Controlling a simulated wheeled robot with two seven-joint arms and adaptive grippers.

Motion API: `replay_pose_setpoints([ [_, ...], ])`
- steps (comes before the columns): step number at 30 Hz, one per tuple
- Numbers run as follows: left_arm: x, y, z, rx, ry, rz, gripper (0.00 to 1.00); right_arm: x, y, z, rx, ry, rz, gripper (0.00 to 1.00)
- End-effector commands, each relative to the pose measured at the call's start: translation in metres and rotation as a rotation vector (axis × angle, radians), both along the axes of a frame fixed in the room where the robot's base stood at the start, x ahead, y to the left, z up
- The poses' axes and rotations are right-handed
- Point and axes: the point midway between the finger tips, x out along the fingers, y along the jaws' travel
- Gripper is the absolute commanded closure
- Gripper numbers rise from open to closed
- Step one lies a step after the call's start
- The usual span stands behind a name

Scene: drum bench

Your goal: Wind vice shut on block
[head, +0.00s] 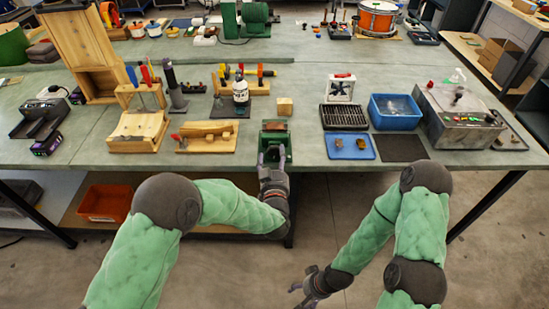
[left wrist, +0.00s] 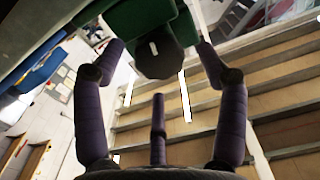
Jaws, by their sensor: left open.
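The green vice (head: 275,131) stands at the front edge of the bench, with a reddish-brown piece on its top; I cannot tell if that is a block between its jaws. A small pale wooden block (head: 284,106) lies on the bench just behind it. My left gripper (head: 272,156) is open at the front of the vice, its fingers pointing at it. In the left wrist view, the spread fingers are either side of the vice's dark round front end (left wrist: 157,58), with a gap around it. My right gripper (head: 303,286) hangs low in front of the bench, empty; its fingers are too small to judge.
Left of the vice are a wooden tray (head: 207,137) and a wooden tool stand (head: 139,130). Right of it are a black grid tray (head: 344,117), a blue bin (head: 395,112) and a blue tray (head: 349,146). Bare bench lies close on both sides of the vice.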

Motion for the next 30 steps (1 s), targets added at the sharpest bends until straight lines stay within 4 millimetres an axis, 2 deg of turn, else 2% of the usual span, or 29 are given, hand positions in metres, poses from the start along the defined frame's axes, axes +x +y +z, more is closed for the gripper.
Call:
replay_pose_setpoints([
  [6,0.014,0.0,0.0,0.001,0.0,0.0,0.27,0.0,0.0,-0.004,0.0,0.0,0.0,0.27],
  [14,0.015,0.0,0.0,0.001,0.0,0.0,0.27,0.0,0.0,-0.004,0.0,0.0,0.0,0.27],
  [16,0.015,0.0,0.0,0.001,0.0,0.0,0.42,0.0,0.0,-0.004,0.0,0.0,0.0,0.27],
  [20,0.015,0.0,0.001,0.001,0.0,0.0,0.78,0.0,0.0,-0.004,0.0,0.0,0.0,0.27],
  [21,0.015,0.0,0.001,0.001,-0.001,0.0,0.83,0.0,0.0,-0.004,0.0,0.0,0.0,0.27],
  [26,0.016,0.0,0.002,0.008,-0.002,0.0,0.84,0.0,0.0,-0.003,0.0,0.0,0.0,0.27],
  [30,0.016,0.0,0.003,0.083,-0.004,0.001,0.84,0.0,0.0,0.001,0.0,0.0,0.0,0.27],
])
